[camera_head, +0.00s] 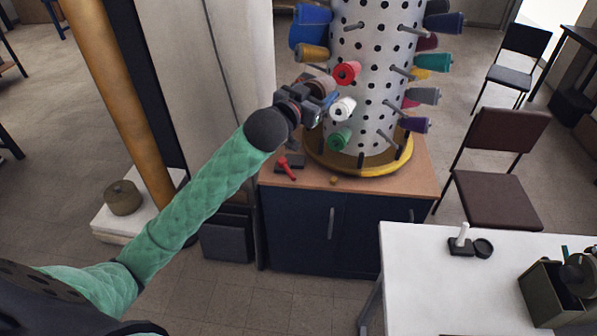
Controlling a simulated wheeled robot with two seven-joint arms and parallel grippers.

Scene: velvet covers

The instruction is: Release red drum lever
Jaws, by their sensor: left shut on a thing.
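A red lever (288,169) on a small dark base sits on the wooden cabinet top, in front of and left of the drum's yellow base. The white drum (374,60) stands upright, dotted with black holes and carrying coloured spools on pegs. My left gripper (326,99) is at the drum's left side, above and right of the lever and apart from it. It is shut on a spool among the brown (322,83) and white (343,108) ones; its fingers are small and partly hidden, so I cannot tell which. My right gripper is out of view.
The drum rests on a yellow ring (361,166) on the cabinet (320,232). Red (346,73) and green (340,139) spools jut out near my gripper. A white table (430,285) stands at front right, with chairs behind it.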

